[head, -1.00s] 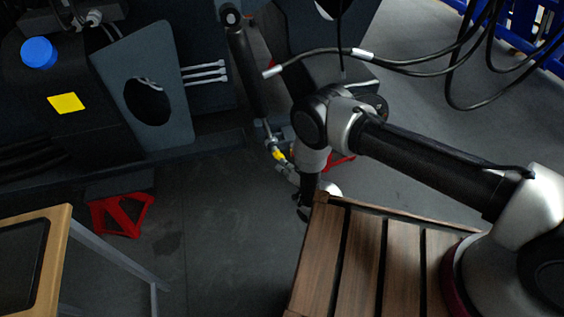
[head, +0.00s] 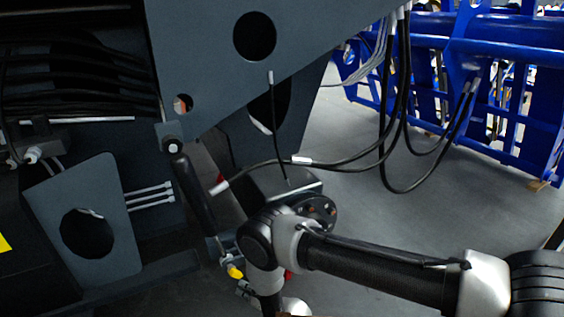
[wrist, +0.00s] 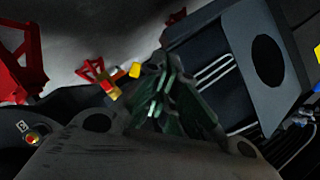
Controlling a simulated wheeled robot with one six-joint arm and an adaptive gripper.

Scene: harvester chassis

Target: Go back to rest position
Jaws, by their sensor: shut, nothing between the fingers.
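My gripper (wrist: 165,75) shows in the wrist view as dark greenish fingers close together at the middle, with nothing between them. In the head view my arm reaches in from the lower right, and its wrist end bends down at the bottom edge. The fingers are not clearly visible there. The dark chassis (head: 215,60) fills the left and upper part of the head view.
A grey panel with a round hole (head: 113,205) stands at left; a similar one (wrist: 284,80) shows in the wrist view. Black cables (head: 385,125) hang above my arm. Red stands (wrist: 22,60) are at the wrist view's left. Blue racks (head: 500,60) stand behind open floor.

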